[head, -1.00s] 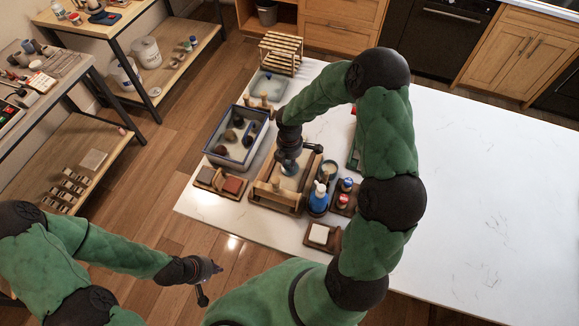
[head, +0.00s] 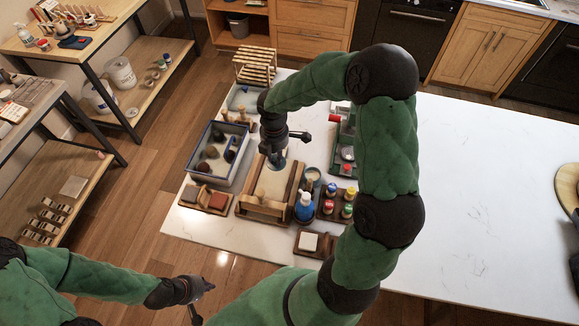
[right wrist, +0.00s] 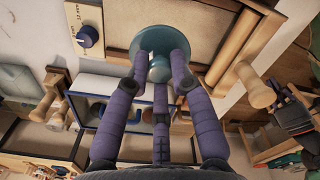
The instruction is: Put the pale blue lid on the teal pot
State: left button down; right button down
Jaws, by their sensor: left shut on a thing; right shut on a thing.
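My right gripper (head: 276,150) points down over the wooden frame. In the right wrist view, its fingers (right wrist: 160,75) are closed around the knob of the round pale blue lid (right wrist: 146,40), whose disc lies beyond the fingertips. In the head view only a bit of blue-teal shows below this gripper. I cannot clearly make out the teal pot; it may be hidden by the gripper or lid. My left gripper (head: 204,288) is low at the front, off the table and away from these things. It is shut; what it holds is too small to tell.
The wooden frame (head: 262,213) stands among a blue-rimmed tray (head: 232,178) with stones, a blue bottle (head: 304,208), a small round cup (head: 313,175) and several paint jars (head: 347,210). A slatted rack (head: 255,66) stands behind.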

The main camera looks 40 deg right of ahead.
notch_tip(320, 180, up, 3)
jog(key=p, duration=0.2)
send_over(313, 168)
jog(key=s+a, duration=0.2)
jog(key=shift+d+f, duration=0.1)
jog(key=shift+f, duration=4.55)
jog(key=shift+w+f, duration=0.1)
jog(key=shift+f, duration=0.3)
jog(key=c, duration=1.1)
grip_release()
jog(key=shift+f, duration=0.1)
